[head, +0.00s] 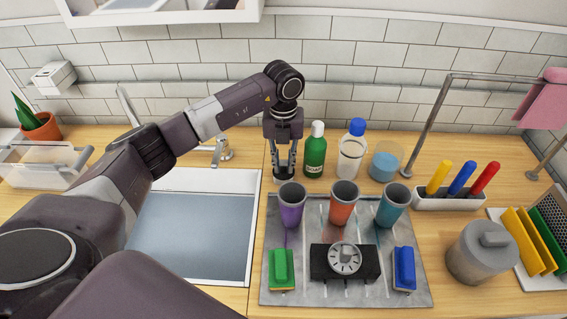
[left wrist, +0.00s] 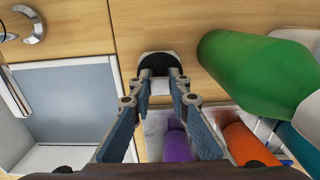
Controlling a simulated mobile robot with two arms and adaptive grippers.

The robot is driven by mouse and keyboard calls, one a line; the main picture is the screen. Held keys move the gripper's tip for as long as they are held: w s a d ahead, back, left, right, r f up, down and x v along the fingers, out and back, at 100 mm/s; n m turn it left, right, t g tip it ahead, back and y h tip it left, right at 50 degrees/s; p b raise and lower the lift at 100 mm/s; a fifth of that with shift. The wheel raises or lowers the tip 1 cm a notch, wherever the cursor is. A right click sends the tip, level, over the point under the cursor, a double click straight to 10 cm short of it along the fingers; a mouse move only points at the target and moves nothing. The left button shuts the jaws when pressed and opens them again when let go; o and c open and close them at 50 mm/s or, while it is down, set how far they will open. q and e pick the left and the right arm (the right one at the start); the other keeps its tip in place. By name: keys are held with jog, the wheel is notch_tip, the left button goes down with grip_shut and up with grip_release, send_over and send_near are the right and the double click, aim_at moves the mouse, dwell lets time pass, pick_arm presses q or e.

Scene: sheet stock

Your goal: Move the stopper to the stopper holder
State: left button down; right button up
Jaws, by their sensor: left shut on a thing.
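My left gripper (head: 285,172) points down at the counter behind the purple cup, left of the green soap bottle. Its fingers are closed in on a small thing that I take to be the stopper, mostly hidden by the fingers. In the left wrist view the fingertips (left wrist: 161,82) meet at a dark round piece with a pale rim (left wrist: 158,61), at or just above the wood. I cannot tell whether this piece is the stopper itself or the stopper holder under it. No separate stopper holder can be made out. My right gripper is not in view.
The green bottle (head: 315,152) stands close right of the gripper. Purple (head: 292,210), orange (head: 343,206) and teal (head: 392,208) cups stand in front on a grey mat (head: 310,292). The sink (head: 195,235) is at left. A clear bottle (head: 350,160) stands farther right.

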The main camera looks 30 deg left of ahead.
pick_arm(q)
jog(key=c, duration=1.7)
grip_release()
jog(key=shift+s+f, duration=0.15)
jog(key=shift+f, duration=0.15)
jog(key=shift+c, duration=0.2)
jog(key=shift+o, duration=0.4)
jog(key=o, duration=0.5)
jog(key=shift+r, duration=0.1)
jog(key=shift+r, duration=0.1)
jog(key=shift+r+p, duration=2.3)
jog(key=shift+r, duration=1.2)
jog(key=shift+f, duration=0.1)
